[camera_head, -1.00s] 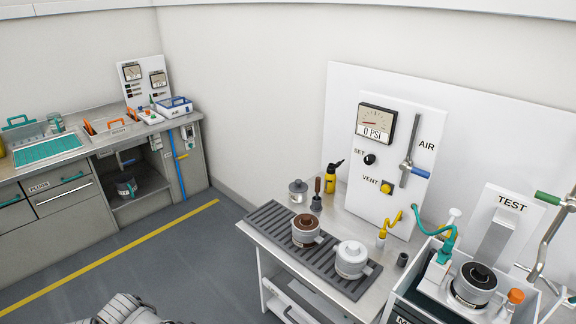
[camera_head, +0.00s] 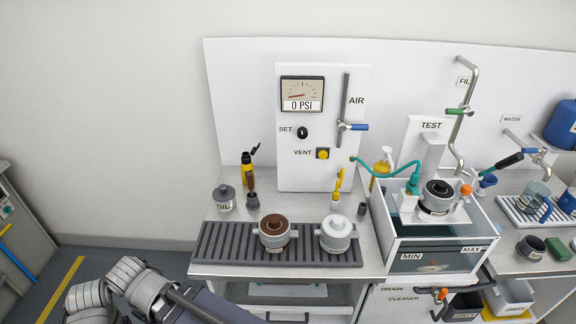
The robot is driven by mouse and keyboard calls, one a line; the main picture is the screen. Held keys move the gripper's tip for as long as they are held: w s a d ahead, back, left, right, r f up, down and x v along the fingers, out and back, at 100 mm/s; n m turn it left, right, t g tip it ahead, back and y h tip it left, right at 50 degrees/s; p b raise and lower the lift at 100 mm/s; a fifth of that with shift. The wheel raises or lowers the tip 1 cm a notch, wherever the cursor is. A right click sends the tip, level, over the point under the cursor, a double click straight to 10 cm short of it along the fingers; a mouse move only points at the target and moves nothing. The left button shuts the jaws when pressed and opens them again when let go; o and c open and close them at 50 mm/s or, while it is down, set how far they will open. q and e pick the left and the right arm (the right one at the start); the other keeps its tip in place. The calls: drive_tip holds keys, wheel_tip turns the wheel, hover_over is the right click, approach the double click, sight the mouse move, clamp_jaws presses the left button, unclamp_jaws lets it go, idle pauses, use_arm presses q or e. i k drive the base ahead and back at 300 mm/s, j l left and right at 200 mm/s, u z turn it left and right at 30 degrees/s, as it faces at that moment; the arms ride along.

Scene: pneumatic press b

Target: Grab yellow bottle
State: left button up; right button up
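A yellow bottle with a black spray-type top (camera_head: 248,176) stands upright at the back left of the metal bench, left of the white gauge panel. A brush in a dark cup stands right in front of it and hides part of its lower side. A second yellow container with a pump top (camera_head: 381,171) stands behind the teal hose, right of the panel. One of my arms shows at the bottom left, below the bench front and apart from the bottle. Neither gripper's fingertips show.
An oil pot (camera_head: 224,197) stands left of the bottle. A grey slatted tray (camera_head: 225,243) with a brown-topped pot (camera_head: 274,232) and a white pot (camera_head: 336,233) lies along the front. A water tank (camera_head: 402,252) is at right.

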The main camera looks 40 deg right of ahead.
sight(247, 166)
drive_tip(key=i+j+z, duration=0.15)
drive_tip(key=z, duration=0.25)
drive_tip(key=i+j+z, duration=0.15)
drive_tip(key=j+z, duration=0.25)
drive_tip(key=i+j+z, duration=0.1)
drive_tip(key=z, duration=0.3)
drive_tip(key=j+z, duration=0.85)
drive_tip(key=l, duration=0.1)
